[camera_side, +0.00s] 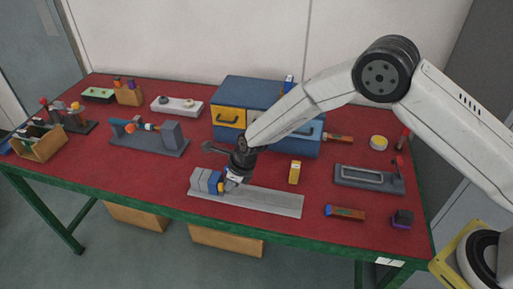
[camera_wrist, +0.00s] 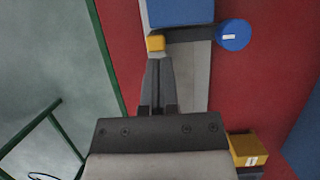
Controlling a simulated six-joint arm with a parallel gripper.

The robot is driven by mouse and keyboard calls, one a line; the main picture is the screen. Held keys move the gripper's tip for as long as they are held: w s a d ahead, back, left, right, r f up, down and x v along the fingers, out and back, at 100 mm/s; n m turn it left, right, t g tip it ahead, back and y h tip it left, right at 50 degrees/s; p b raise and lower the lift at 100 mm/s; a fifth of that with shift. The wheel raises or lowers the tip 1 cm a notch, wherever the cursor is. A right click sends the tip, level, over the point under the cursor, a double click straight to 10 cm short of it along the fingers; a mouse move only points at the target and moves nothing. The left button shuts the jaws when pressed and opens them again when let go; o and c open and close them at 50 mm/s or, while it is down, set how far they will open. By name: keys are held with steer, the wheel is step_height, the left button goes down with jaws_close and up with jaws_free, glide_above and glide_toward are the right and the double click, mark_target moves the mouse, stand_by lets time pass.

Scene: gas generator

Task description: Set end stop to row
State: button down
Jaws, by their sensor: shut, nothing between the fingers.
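A long grey rail (camera_side: 262,201) lies along the front of the table. At its left end a grey block (camera_side: 198,181) stands beside a blue block (camera_side: 214,183) with a small yellow piece (camera_side: 221,187). I cannot tell for certain which part is the end stop. In the wrist view the blue block (camera_wrist: 180,12) is at the top, with the yellow piece (camera_wrist: 155,43) at its near side and a dark bar running right to a round blue knob (camera_wrist: 233,35). My gripper (camera_wrist: 158,62) is shut and empty, its tips just short of the yellow piece; contact is unclear.
A yellow box (camera_side: 295,172) stands behind the rail; it also shows in the wrist view (camera_wrist: 248,150). A blue drawer cabinet (camera_side: 255,93) stands behind my arm. A grey fixture (camera_side: 368,178) is at right, a grey vise-like device (camera_side: 150,137) at left. The green table edge (camera_side: 300,231) is close in front.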

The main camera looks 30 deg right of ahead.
steer(key=shift+w+a, duration=0.4)
stand_by(0.3)
steer(key=shift+s+d, duration=1.3)
steer(key=shift+d, duration=0.05)
steer(key=shift+s+d+r, duration=0.15)
steer(key=shift+d+r, duration=0.05)
steer(key=shift+r, duration=0.1)
steer(key=v, duration=0.9)
steer(key=shift+r, duration=0.2)
steer(key=shift+s+d, duration=0.15)
